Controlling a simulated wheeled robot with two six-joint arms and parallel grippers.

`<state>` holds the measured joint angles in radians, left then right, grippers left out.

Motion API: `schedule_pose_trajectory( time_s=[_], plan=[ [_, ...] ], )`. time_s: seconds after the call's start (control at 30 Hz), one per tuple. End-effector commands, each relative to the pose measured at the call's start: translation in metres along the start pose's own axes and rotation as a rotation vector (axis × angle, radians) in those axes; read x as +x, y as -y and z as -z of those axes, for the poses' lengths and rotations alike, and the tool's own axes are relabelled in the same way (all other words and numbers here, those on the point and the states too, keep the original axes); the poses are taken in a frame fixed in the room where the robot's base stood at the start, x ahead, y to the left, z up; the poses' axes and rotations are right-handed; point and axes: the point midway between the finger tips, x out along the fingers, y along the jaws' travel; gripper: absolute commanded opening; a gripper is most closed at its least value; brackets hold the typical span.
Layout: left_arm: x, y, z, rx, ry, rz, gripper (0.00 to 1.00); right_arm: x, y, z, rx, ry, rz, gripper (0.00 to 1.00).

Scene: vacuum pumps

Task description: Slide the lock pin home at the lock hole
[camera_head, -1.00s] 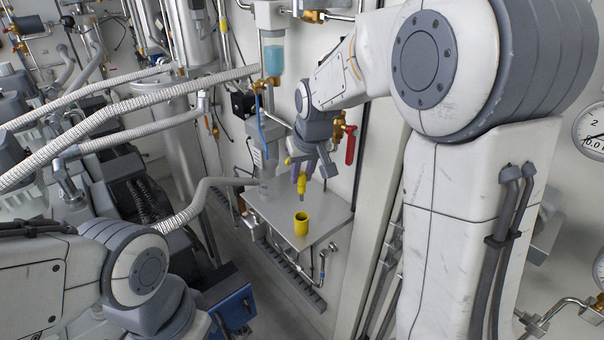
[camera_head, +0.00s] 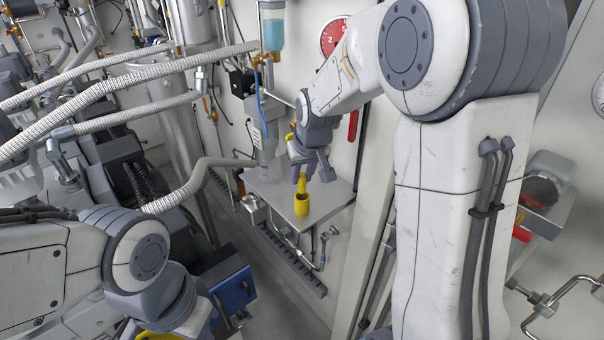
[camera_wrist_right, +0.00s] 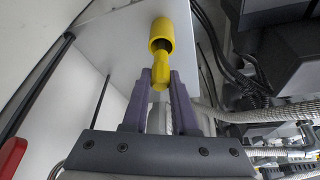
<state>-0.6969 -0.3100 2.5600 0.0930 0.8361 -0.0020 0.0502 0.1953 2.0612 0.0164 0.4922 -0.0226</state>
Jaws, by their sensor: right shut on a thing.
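My right gripper (camera_head: 300,172) is shut on the lock pin (camera_head: 302,186), a slim yellow piece that hangs down from the fingers. In the wrist view the pin (camera_wrist_right: 161,73) sits between the purple fingertips of the right gripper (camera_wrist_right: 161,80). Its far end meets the mouth of a yellow cup (camera_wrist_right: 161,34) and seems to be inside it; the depth cannot be told. The cup (camera_head: 301,206) stands upright on a grey shelf (camera_head: 328,203). I cannot make out a lock hole. My left gripper is mostly cut off at the bottom left edge, with a yellow part near it.
A grey column (camera_head: 265,135) with a blue-liquid vessel (camera_head: 273,35) above it stands behind the shelf's left side. A red handle (camera_head: 353,126) hangs on the wall to the right. Ribbed hoses (camera_head: 110,108) and dark machinery fill the left.

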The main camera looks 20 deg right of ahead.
Motion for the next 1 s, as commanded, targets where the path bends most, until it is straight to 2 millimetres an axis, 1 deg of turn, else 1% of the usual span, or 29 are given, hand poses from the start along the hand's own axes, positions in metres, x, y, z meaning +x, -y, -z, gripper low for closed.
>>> schedule_pose_trajectory(
  time_s=[0.07, 0.27, 0.8, 1.0],
  plan=[
    [-0.001, 0.000, 0.000, 0.000, 0.000, 0.000, 0.00, -0.001, 0.000, 0.000, -0.002, -0.001, -0.005, 0.00],
    [0.004, 0.000, 0.000, 0.000, 0.000, 0.000, 0.00, 0.005, 0.000, -0.002, -0.001, 0.000, -0.005, 0.00],
    [0.023, 0.002, -0.001, -0.004, 0.000, 0.000, 0.00, 0.027, 0.000, -0.011, -0.001, -0.001, -0.004, 0.00],
    [0.025, 0.002, -0.001, -0.004, 0.000, 0.000, 0.00, 0.029, 0.000, -0.012, -0.001, -0.001, -0.004, 0.00]
  ],
)
